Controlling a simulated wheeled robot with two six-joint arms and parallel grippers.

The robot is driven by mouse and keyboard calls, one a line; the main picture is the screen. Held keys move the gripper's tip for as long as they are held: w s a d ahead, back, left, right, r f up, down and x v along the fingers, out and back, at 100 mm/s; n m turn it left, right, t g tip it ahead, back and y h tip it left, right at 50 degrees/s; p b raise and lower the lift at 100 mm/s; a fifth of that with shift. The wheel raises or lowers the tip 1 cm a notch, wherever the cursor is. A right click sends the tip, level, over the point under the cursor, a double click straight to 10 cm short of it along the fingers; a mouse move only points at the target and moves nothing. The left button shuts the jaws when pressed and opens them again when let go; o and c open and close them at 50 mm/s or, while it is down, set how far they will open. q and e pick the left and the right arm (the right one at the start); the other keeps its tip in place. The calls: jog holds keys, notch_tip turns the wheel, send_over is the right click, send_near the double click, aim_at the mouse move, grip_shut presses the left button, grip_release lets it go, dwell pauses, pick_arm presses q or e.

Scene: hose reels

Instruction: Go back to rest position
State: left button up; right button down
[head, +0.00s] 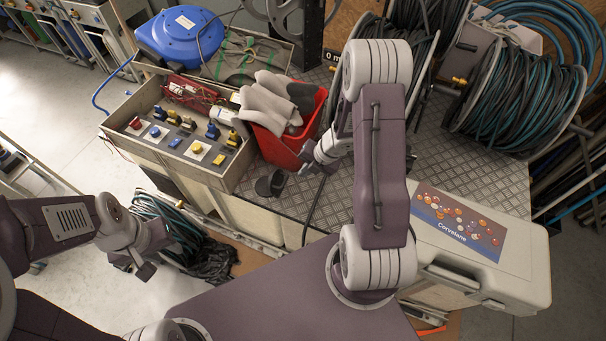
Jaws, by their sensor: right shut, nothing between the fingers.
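My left gripper (134,267) hangs low at the left, above the floor and in front of a bundle of dark hose. Its fingers look apart, with nothing seen between them. My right arm reaches up over the middle of the bench. My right gripper (306,161) is shut and empty, close to the front right of a red bin (272,145). My own forearm hides part of the bench top behind it.
The checkered metal bench top (452,180) carries a box of plugs and sockets (130,103), a blue reel (180,35), a dark cup-like item (270,184) and hose reels (515,100). A Corvelane case (520,262) stands at the right. Coiled hoses (175,232) lie on the floor.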

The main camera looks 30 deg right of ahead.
jog(key=w+a+r+m+t+h, duration=0.1)
jog(key=w+a+r+m+t, duration=0.15)
jog(key=r, duration=0.55)
jog(key=w+a+r+m+t+h, duration=0.1)
jog(key=a+r+m, duration=0.15)
jog(key=r, duration=0.45)
jog(key=s+f+m+g+h, duration=0.1)
jog(key=s+m+g, duration=0.5)
jog(key=s+m, duration=1.1)
jog(key=f+m, duration=0.1)
jog(key=m, duration=0.4)
